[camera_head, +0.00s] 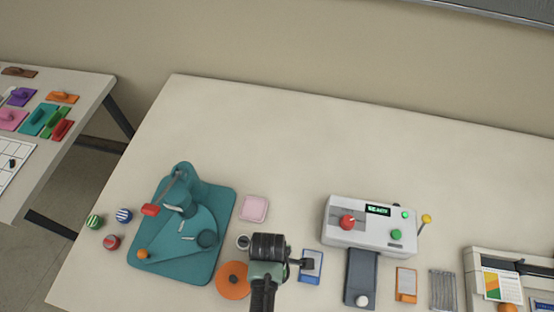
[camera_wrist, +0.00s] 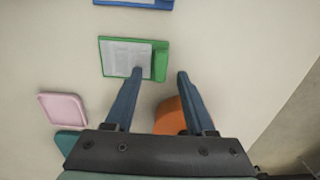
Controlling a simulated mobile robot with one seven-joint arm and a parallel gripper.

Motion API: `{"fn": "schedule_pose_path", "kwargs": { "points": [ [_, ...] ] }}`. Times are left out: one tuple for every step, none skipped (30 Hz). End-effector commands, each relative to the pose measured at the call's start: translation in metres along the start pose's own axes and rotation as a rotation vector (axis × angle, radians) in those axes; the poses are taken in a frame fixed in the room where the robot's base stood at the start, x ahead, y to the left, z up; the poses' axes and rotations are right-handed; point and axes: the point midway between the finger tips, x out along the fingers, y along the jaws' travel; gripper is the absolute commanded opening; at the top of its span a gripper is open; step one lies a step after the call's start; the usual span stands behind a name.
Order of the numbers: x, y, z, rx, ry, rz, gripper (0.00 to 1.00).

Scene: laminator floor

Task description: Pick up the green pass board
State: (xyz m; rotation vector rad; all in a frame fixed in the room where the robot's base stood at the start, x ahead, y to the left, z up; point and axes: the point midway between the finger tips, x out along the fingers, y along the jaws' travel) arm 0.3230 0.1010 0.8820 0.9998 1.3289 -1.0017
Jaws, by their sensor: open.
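The green pass board (camera_wrist: 106,61) lies flat in the wrist view, a green board with a printed white sheet and a raised green strip at its right end. My gripper (camera_wrist: 160,75) is open and empty. Its left fingertip overlaps the sheet's lower right part in the picture, and its right fingertip shows just right of the board. The green strip shows between and slightly beyond the tips. I cannot tell the height gap. In the head view my arm hides the board and the fingertips.
A blue board (camera_head: 312,268) lies right of my arm and shows at the wrist view's top. A grey machine (camera_head: 335,237) stands right. The table's back is clear.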

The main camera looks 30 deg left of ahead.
Motion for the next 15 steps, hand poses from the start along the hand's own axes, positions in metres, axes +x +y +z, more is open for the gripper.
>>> {"fn": "schedule_pose_path", "kwargs": {
  "points": [
    [0.0031,0.0000,-0.0002,-0.001,0.000,0.000,0.55],
    [0.0045,0.0000,-0.0003,-0.001,0.000,0.000,0.55],
    [0.0058,-0.0001,-0.0002,-0.001,0.000,0.000,0.55],
    [0.0064,0.0000,-0.0002,-0.001,0.000,0.000,0.55],
    [0.0066,0.0001,-0.0002,-0.001,0.000,0.001,0.55],
    [0.0067,0.0002,-0.0002,-0.001,0.000,0.001,0.55],
    [0.0066,0.0002,-0.0002,-0.001,0.000,0.001,0.55],
    [0.0065,0.0002,-0.0002,-0.001,0.000,0.001,0.55],
    [0.0065,0.0002,-0.0002,-0.001,0.000,0.001,0.55],
    [0.0064,0.0002,-0.0002,-0.001,0.000,0.001,0.55],
    [0.0064,0.0002,-0.0002,-0.001,0.000,0.001,0.50],
    [0.0064,0.0002,-0.0002,-0.001,0.000,0.001,0.42],
    [0.0063,0.0002,-0.0002,-0.001,0.000,0.001,0.37],
    [0.0063,0.0002,-0.0002,-0.001,0.000,0.001,0.32],
    [0.0063,0.0002,-0.0002,-0.001,0.000,0.001,0.24]
  ]
}}
